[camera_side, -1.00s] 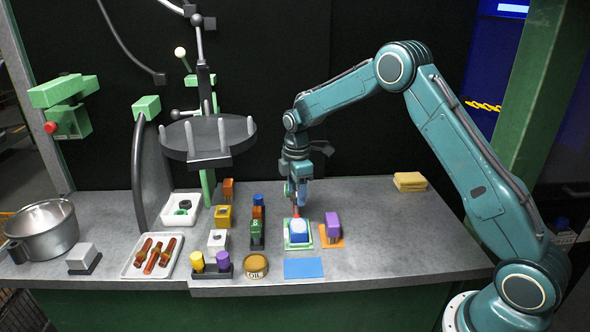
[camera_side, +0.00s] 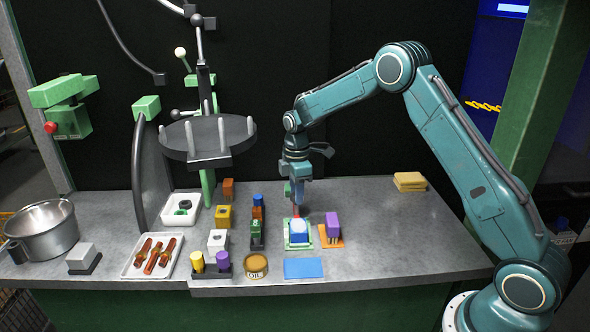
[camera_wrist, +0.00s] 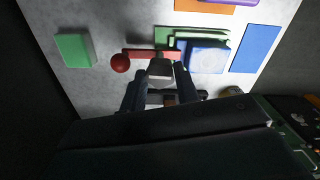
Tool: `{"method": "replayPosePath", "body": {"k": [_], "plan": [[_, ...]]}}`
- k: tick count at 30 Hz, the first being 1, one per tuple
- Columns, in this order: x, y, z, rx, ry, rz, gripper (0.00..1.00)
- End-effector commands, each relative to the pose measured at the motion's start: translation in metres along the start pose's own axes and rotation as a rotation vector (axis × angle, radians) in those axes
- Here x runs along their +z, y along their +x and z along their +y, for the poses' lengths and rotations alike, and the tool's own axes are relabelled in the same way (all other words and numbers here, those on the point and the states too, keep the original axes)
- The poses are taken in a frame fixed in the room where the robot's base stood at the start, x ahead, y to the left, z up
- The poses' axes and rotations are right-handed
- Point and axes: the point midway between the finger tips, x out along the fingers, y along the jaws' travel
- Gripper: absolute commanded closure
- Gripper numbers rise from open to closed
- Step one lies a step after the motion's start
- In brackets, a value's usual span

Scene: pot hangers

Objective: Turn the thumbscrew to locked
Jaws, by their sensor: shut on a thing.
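A fixture (camera_side: 299,232) with a blue-and-white body on a green base stands on the bench below my gripper; its blue body (camera_wrist: 208,58) is at upper right in the wrist view. A red bar (camera_wrist: 138,54) with a round red knob (camera_wrist: 120,63) runs beside it. My gripper (camera_wrist: 161,77) points down, its two dark fingers closed on a small pale grey piece (camera_wrist: 160,70) by the red bar, which I take to be the thumbscrew. In the side view my gripper (camera_side: 298,207) hides most of this piece. I cannot read any locked marking.
A purple block on an orange base (camera_side: 332,230) stands close on the right. A blue mat (camera_side: 304,268) lies in front, beside an oil tin (camera_side: 256,266). Colored blocks stand on the left. The bench right of the purple block is clear up to a yellow sponge (camera_side: 409,181).

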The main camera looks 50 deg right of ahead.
Motion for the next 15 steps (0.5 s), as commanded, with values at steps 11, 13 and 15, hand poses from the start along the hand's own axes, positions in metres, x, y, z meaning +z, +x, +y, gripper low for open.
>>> {"method": "replayPosePath", "body": {"k": [11, 13, 15], "plan": [[0.0002, -0.0005, 0.0000, 0.000, 0.234, -0.001, 0.92], [0.0002, -0.0005, 0.0000, 0.000, 0.296, -0.001, 0.92], [0.0002, -0.0006, 0.0000, 0.000, 0.361, -0.001, 0.92]]}}
